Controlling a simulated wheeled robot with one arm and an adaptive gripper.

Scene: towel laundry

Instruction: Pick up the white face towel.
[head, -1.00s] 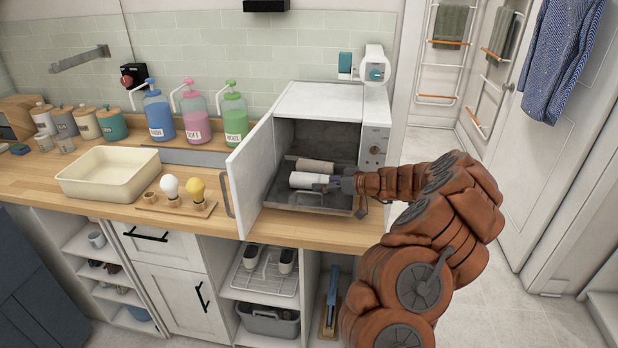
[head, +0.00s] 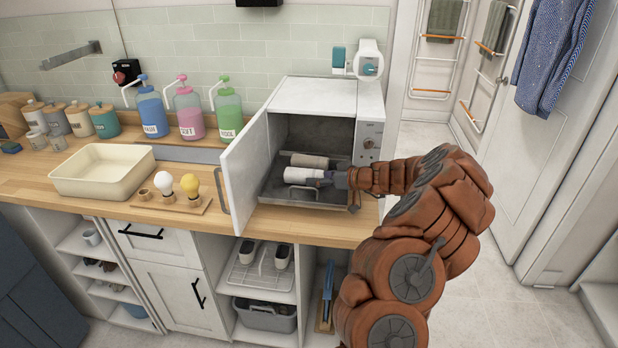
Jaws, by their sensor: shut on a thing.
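The white face towel (head: 300,173) is a rolled white cylinder lying sideways over the dark tray (head: 280,192) at the front of the open towel warmer (head: 325,92). My gripper (head: 320,181) reaches in from the right and is shut on the towel's right end. The fingers are small and partly hidden by the towel. I cannot tell whether the towel still touches the tray. A beige-grey rolled towel (head: 310,160) lies just behind it in the tray.
The warmer's door (head: 245,172) stands open on the left. Its side wall and control panel (head: 369,145) are close to my arm on the right. Bulbs on a wooden stand (head: 170,198), a cream basin (head: 102,172) and pump bottles (head: 190,112) stand left on the counter.

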